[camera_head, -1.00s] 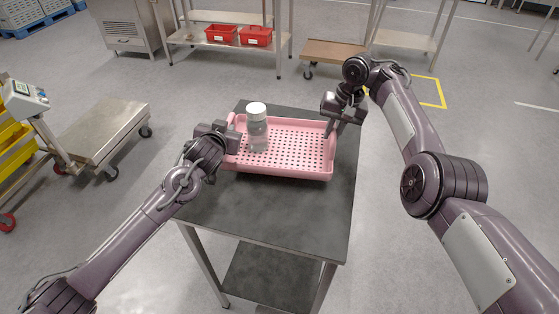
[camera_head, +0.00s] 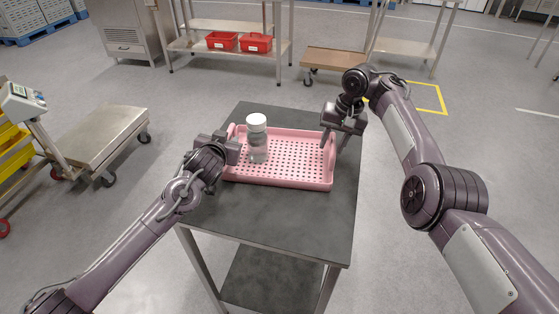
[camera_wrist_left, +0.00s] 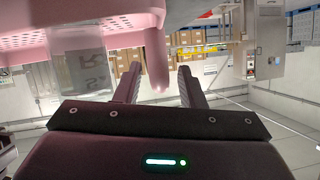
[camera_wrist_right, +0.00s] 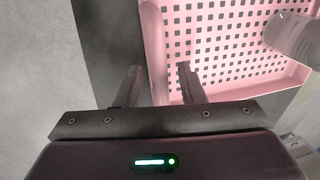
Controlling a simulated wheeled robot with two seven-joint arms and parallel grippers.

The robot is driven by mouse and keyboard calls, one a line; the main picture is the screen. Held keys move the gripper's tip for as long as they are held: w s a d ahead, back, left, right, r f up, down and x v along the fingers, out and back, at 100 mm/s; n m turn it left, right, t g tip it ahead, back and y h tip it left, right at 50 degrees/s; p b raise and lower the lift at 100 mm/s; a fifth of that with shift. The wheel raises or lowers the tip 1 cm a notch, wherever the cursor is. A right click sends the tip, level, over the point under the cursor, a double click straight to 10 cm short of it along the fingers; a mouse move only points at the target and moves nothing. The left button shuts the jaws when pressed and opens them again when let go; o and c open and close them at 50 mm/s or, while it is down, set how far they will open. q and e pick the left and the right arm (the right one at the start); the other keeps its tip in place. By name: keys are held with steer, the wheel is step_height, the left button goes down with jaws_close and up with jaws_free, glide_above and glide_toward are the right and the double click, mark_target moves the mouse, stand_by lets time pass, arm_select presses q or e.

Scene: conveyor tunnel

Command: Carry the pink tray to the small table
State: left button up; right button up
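The pink tray (camera_head: 290,184), with a perforated floor, sits on the dark-topped small table (camera_head: 275,225). A clear jar with a white lid (camera_head: 257,121) stands upright in the tray's left part. My left gripper (camera_head: 236,150) is at the tray's left wall. In the left wrist view its open fingers (camera_wrist_left: 158,82) stand on either side of the pink wall, with gaps. My right gripper (camera_head: 334,142) is at the right wall. In the right wrist view its open fingers (camera_wrist_right: 160,88) straddle the pink rim, apart from it. The jar also shows there (camera_wrist_right: 293,38).
The table's front part is bare. A platform scale cart (camera_head: 100,138) stands on the floor at left, beside yellow bins (camera_head: 12,140). Behind are a shelf rack with red bins (camera_head: 257,43) and a low brown trolley (camera_head: 333,54). Open floor surrounds the table.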

arm_select(q)
steer(key=shift+s, duration=0.1)
arm_select(e)
steer(key=shift+r, duration=0.25)
arm_select(q)
steer(key=v, duration=1.1)
steer(key=shift+s+r, duration=0.2)
steer(key=shift+s, duration=0.15)
arm_select(e)
step_height(320, 180, up, 11)
steer(key=d, duration=0.2)
steer(key=shift+s+r, duration=0.15)
arm_select(q)
steer(key=shift+a, duration=0.1)
arm_select(e)
steer(key=shift+d, duration=0.1)
